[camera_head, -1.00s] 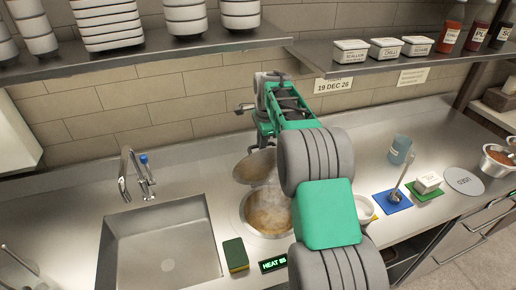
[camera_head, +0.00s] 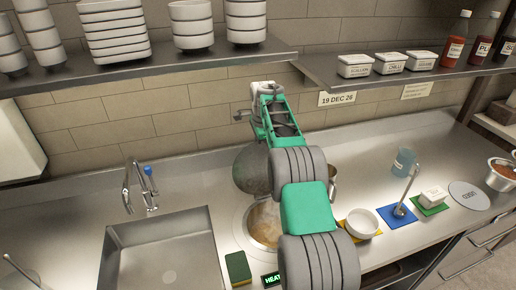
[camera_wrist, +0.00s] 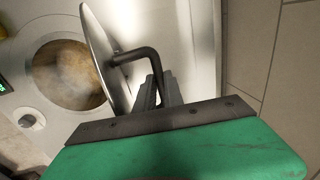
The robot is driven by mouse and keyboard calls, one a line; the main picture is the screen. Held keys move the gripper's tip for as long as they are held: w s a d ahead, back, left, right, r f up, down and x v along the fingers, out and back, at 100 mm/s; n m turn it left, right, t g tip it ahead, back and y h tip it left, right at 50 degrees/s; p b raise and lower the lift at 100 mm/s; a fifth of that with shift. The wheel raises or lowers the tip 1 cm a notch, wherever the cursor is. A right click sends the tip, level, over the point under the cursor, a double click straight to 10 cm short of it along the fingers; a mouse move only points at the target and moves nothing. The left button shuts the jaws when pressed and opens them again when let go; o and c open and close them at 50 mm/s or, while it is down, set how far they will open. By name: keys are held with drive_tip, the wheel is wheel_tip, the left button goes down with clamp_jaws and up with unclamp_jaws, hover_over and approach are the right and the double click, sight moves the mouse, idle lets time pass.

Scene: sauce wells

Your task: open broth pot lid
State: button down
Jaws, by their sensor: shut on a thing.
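The broth pot (camera_head: 266,222) is sunk in the steel counter, with brown broth and steam showing in its round opening. It also shows in the wrist view (camera_wrist: 70,75). Its round grey lid (camera_head: 250,171) is tilted steeply up behind the opening, partly hidden by my arm. In the wrist view the lid (camera_wrist: 98,55) is seen nearly edge-on, with a bent black handle (camera_wrist: 140,55) on its outer face. My gripper (camera_wrist: 158,92) is shut on this handle. In the head view my arm hides the gripper's fingers.
The sink (camera_head: 160,255) and faucet (camera_head: 140,188) are to the left. A sponge (camera_head: 238,268) and heat display (camera_head: 271,280) sit in front of the pot. A white bowl (camera_head: 362,223) and blue mat (camera_head: 396,215) are to the right. A shelf (camera_head: 150,66) hangs above.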

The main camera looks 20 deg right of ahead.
drive_tip(key=shift+w+d+r, duration=0.15)
drive_tip(key=shift+r, duration=0.2)
drive_tip(key=c, duration=1.6)
unclamp_jaws()
drive_tip(key=shift+d, duration=0.15)
drive_tip(key=shift+c, duration=0.2)
drive_tip(key=shift+o, duration=0.9)
drive_tip(key=shift+a+f, duration=0.15)
drive_tip(key=shift+a, duration=0.1)
